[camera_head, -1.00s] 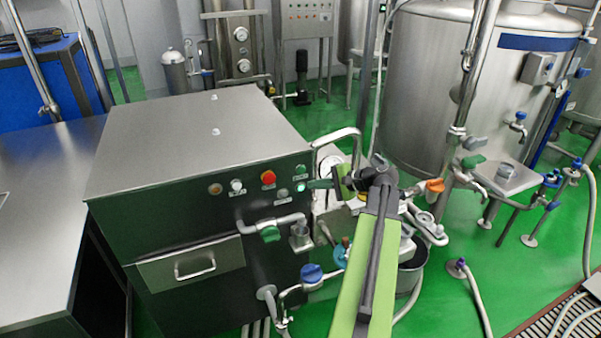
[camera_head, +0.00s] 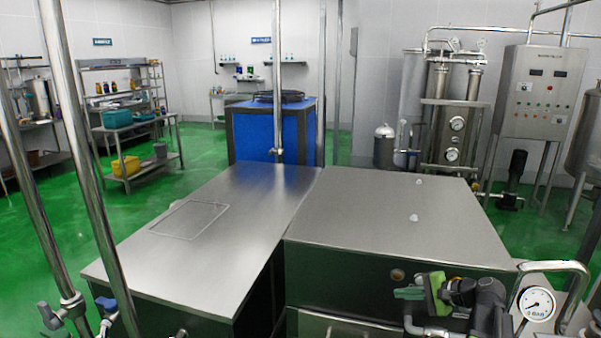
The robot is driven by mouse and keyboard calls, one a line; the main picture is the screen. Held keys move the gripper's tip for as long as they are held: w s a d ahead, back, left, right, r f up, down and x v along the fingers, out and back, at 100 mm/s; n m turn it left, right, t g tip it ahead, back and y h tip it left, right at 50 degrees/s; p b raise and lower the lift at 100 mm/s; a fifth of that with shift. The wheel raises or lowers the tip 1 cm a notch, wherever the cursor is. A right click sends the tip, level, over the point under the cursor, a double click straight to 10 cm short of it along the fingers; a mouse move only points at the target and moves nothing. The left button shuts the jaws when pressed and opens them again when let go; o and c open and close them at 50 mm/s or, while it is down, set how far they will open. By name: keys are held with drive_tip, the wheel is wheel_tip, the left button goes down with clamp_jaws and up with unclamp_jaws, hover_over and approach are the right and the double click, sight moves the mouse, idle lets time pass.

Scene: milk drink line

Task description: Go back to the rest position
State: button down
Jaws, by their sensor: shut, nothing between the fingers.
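My gripper (camera_head: 408,293) is at the lower right of the head view, in front of the steel machine's (camera_head: 388,221) dark front panel. Its dark green fingers point left and look closed, with nothing visible between them. My dark and lime-green arm bends just right of it and runs out of the bottom of the picture. Part of the machine's front panel is hidden behind the arm. I cannot tell the exact gap between the fingers and the panel.
A pressure gauge (camera_head: 537,304) and a curved steel pipe (camera_head: 566,266) stand right of my arm. A long steel table (camera_head: 215,232) adjoins the machine. Upright pipes (camera_head: 80,150) cross the left side. A blue unit (camera_head: 272,133) stands behind. Green floor (camera_head: 35,235) is open at left.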

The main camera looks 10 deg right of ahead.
drive_tip(key=s+a+f+n+g+h, duration=0.1)
drive_tip(key=s+a+f+n+g, duration=0.2)
drive_tip(key=a, duration=1)
drive_tip(key=a+f+n+g+h, duration=0.1)
drive_tip(key=a+f+n+g, duration=0.25)
drive_tip(key=a, duration=0.85)
drive_tip(key=s+a+f+n+g+h+p, duration=0.1)
drive_tip(key=s+a+f+n+g+h, duration=0.1)
drive_tip(key=s+a+f+n+h, duration=0.15)
drive_tip(key=s+d+n+h, duration=0.2)
drive_tip(key=s+d+h, duration=0.1)
drive_tip(key=d, duration=0.4)
drive_tip(key=shift+f+n, duration=0.4)
